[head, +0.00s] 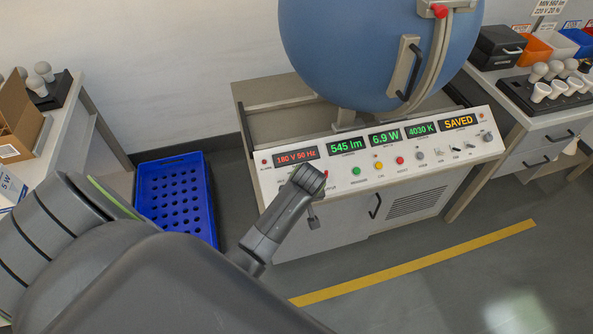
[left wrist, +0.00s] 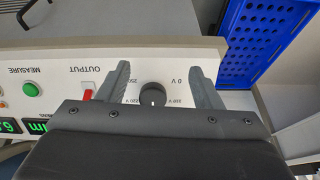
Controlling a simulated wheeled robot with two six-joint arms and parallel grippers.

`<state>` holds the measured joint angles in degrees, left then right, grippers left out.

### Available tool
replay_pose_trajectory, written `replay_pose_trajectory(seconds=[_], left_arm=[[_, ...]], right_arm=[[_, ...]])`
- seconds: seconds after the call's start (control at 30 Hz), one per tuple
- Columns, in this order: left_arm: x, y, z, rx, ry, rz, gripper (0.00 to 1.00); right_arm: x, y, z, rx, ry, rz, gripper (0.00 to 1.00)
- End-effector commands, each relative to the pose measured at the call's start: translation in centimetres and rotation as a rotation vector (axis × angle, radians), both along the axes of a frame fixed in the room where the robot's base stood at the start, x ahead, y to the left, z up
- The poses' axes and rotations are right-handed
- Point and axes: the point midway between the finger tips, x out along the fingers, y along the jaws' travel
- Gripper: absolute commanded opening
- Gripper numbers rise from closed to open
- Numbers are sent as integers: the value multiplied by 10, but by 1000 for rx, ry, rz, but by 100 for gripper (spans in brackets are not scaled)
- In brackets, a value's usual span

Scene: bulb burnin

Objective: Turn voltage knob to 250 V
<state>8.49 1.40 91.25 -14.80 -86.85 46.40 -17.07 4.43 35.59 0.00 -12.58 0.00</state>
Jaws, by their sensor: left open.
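The voltage knob (left wrist: 152,94) is a round black dial with a white mark toward the bottom of the left wrist view. Printed volt labels surround it, including 0 V; some are too small to read surely. My left gripper (left wrist: 160,70) is open, with one finger on each side of the knob and a visible gap to each. In the head view my left wrist (head: 308,180) is over the left part of the control panel (head: 262,182) and hides the knob. The red voltage display (head: 296,157) reads 180 V 50 Hz. My right gripper is out of view.
Beside the knob are a red OUTPUT switch (left wrist: 87,95) and a green MEASURE button (left wrist: 30,89). More buttons and switches line the panel to the right in the head view. A blue crate (head: 176,194) stands on the floor at left. A large blue sphere (head: 375,45) rises behind.

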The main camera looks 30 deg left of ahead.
Motion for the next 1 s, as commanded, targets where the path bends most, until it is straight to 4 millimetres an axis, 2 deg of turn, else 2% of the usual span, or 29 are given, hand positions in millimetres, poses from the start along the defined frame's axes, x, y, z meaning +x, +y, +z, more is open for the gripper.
replay_pose_trajectory(seconds=[0.03,0.13,0.23,0.3,0.37,0.47,0.57,1.0], left_arm=[[10,-3,40,-5,-35,57,59],[15,-6,92,-16,-74,172,59],[15,-9,126,-28,-101,256,59],[13,-10,140,-35,-111,294,59],[12,-10,146,-38,-114,313,59],[12,-9,144,-38,-115,324,59],[15,-5,132,-36,-112,323,59],[35,22,53,-37,-111,321,59]], right_arm=[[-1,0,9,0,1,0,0],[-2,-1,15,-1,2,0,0],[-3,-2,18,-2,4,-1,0],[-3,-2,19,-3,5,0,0],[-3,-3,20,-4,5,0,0],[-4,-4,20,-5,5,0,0],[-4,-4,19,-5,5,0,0],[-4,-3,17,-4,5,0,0]])
